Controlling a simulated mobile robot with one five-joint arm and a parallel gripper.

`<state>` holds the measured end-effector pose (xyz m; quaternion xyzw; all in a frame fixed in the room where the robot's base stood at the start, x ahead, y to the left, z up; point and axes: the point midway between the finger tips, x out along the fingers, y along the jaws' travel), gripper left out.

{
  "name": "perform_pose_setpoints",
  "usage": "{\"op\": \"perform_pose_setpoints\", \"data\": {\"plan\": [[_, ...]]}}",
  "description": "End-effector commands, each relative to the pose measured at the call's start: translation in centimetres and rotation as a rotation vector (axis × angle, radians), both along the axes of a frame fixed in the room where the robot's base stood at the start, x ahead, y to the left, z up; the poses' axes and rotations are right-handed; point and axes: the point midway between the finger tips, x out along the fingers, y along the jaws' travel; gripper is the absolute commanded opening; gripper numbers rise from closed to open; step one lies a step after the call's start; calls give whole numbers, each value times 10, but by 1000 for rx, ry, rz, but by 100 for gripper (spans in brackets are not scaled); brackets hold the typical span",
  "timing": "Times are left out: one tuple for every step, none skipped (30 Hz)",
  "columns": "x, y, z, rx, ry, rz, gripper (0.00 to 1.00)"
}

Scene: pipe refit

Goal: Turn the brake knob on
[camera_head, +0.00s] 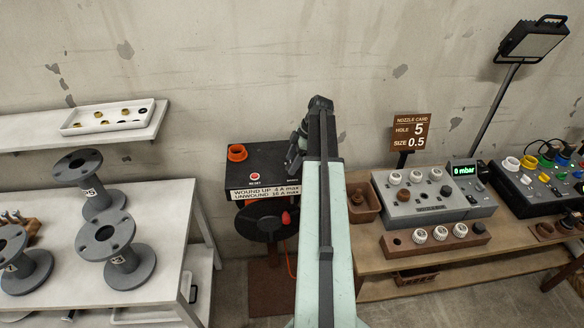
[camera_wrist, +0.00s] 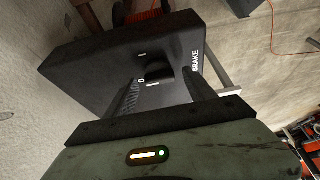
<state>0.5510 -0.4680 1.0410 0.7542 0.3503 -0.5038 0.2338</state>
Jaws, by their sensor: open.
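The dark brake knob (camera_wrist: 157,73) sits on a black panel marked BRAKE (camera_wrist: 182,55) in the wrist view. White marks, one of them like a 0, are printed beside the knob. I cannot tell which mark it points to. My gripper (camera_wrist: 161,84) is open, with one finger on each side of the knob. Nothing is held, and I cannot tell whether a finger touches the knob. In the head view the black box (camera_head: 267,164) stands by the wall, left of my arm. The knob is not visible there.
The box carries a red reset button (camera_head: 255,177), an orange ring (camera_head: 237,153) and a current-limit sign (camera_head: 265,192). A cable reel (camera_head: 262,222) is below. Left, a white table (camera_head: 172,215) holds grey spools. Right, a wooden bench (camera_head: 375,262) bears a pressure console (camera_head: 422,207).

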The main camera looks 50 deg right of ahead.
Motion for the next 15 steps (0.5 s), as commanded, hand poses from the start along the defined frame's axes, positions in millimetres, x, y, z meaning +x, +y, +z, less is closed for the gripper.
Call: {"op": "perform_pose_setpoints", "data": {"plan": [[0,0,1,0,0,0,64],[0,0,1,0,0,0,64],[0,0,2,0,0,0,64],[0,0,2,0,0,0,64],[0,0,2,0,0,0,61],[0,0,2,0,0,0,50],[0,0,2,0,0,0,41],[0,0,2,0,0,0,33],[0,0,2,0,0,0,22],[0,0,2,0,0,0,14],[0,0,2,0,0,0,5],[1,0,2,0,0,0,1],[1,1,2,0,0,0,1],[1,1,2,0,0,0,1],[1,1,2,0,0,-1,1]]}}
